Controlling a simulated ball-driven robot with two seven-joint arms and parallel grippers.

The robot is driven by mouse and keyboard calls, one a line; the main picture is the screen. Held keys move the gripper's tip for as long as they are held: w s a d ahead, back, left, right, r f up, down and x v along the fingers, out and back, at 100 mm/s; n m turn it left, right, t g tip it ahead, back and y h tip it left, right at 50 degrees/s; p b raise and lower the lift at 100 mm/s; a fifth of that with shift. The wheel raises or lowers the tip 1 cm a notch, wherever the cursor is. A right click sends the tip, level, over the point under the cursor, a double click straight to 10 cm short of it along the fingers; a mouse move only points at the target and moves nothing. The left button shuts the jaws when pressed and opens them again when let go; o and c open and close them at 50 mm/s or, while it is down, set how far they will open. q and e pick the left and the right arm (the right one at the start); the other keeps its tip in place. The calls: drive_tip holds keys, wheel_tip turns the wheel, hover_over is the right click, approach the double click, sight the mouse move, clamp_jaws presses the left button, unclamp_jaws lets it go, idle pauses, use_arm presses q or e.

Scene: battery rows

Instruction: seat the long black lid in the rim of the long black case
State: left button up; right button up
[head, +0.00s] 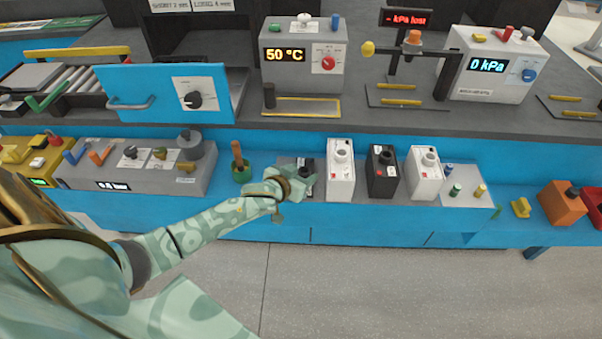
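My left gripper (300,188) reaches in from the left to the front of the blue bench. It is at a dark block (304,163), partly hidden behind it. I cannot tell whether the fingers are open or shut, or whether they touch the block. A black box (381,177) with a round top fitting stands upright between two white boxes, to the right of the gripper. I cannot make out which thing is the long black case, and no separate long black lid is clearly visible. My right gripper is not in view.
White boxes (340,182) and (424,178) stand beside the black box. A grey plate with small pegs (466,196) lies to the right. Above, a grey shelf holds a 50 °C unit (302,75) and a 0 kPa unit (489,85).

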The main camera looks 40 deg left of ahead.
use_arm(q)
drive_tip(key=shift+r, duration=0.25)
drive_tip(key=p+v, duration=0.5)
drive_tip(key=v, duration=0.7)
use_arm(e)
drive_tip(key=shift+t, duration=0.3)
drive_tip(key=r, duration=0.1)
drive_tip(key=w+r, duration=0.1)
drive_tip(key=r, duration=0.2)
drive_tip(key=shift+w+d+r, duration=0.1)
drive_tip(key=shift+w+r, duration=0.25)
use_arm(q)
drive_tip(key=shift+f, duration=0.2)
